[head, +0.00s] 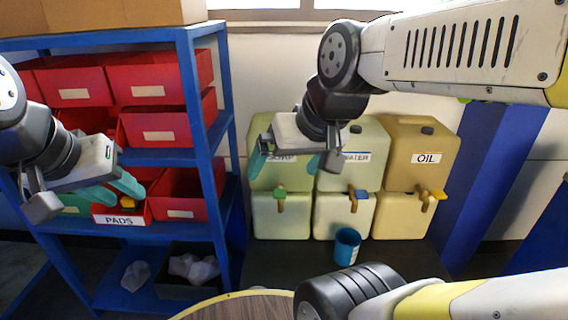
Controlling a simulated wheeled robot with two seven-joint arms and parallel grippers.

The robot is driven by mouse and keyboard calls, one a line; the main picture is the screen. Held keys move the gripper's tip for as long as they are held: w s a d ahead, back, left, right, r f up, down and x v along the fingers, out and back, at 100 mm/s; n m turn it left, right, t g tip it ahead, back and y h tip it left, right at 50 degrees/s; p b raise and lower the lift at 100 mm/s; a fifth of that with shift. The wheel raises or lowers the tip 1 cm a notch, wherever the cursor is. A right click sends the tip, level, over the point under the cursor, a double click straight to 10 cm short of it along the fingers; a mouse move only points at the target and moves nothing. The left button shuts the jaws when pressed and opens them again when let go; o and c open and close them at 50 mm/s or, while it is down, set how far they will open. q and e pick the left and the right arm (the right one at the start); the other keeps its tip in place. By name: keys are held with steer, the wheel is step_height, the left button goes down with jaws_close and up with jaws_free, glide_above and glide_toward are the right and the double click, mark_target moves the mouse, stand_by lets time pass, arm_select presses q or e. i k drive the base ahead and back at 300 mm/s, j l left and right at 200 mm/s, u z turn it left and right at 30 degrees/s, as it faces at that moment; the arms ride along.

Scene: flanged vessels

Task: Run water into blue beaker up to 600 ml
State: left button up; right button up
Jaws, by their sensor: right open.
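The blue beaker (346,248) stands upright on the dark surface in front of the lower middle container, below and slightly left of its blue tap (358,194). Its fill level cannot be read. The upper middle container (370,143) has a partly covered label ending in "ATER". My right gripper (288,164) is open and empty, above the beaker, in front of the upper SOAP and water containers. My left gripper (112,190) is at the left, in front of the shelf by the PADS bin; the gap between its teal fingers is unclear.
Lower containers have a green tap (281,195) at left and a yellow tap (438,194) at right. The OIL container (420,158) is upper right. A blue shelf (190,90) with red bins fills the left. A round wooden tabletop (240,306) is at the bottom.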

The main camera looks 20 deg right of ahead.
mark_target(360, 194)
steer(key=z, duration=1.3)
